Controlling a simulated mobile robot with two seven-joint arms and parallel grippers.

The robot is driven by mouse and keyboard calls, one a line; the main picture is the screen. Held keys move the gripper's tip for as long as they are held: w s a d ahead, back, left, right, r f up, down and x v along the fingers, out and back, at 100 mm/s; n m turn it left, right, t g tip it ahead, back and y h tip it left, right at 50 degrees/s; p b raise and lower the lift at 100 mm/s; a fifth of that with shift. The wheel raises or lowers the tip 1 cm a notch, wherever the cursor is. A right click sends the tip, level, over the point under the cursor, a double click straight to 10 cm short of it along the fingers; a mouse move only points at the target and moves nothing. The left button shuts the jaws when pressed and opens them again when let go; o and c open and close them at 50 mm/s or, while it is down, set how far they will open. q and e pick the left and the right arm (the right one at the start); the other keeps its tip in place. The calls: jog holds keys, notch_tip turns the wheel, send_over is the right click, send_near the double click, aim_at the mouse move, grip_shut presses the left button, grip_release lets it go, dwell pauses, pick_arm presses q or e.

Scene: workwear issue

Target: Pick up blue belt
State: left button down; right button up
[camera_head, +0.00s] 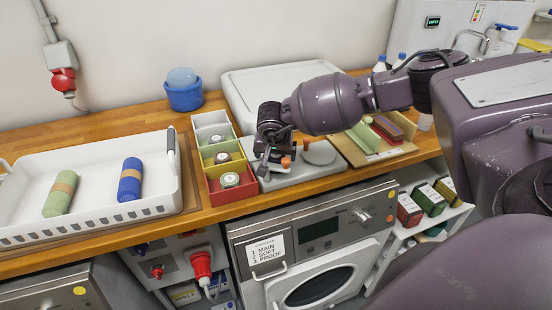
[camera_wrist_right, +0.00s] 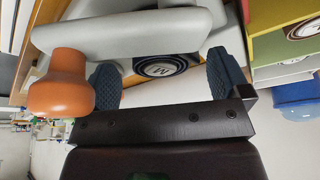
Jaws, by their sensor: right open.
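My right gripper (camera_head: 275,158) is open above the grey device, well to the right of the blue roll. In the right wrist view the open fingers (camera_wrist_right: 165,78) frame a black disc marked M (camera_wrist_right: 160,67), with nothing gripped. My left gripper is not in view.
The grey device (camera_head: 315,177) has an orange knob (camera_wrist_right: 62,85). A divided box of several coloured compartments (camera_head: 232,196) with round labelled items stands between tray and device. A blue tub (camera_head: 185,97) is behind it. A wooden board with folded items (camera_head: 383,150) lies right.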

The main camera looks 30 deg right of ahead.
jog(key=shift+x, duration=1.05)
jog(key=c, duration=1.1)
jog(key=shift+o, duration=0.2)
jog(key=shift+r, duration=0.15)
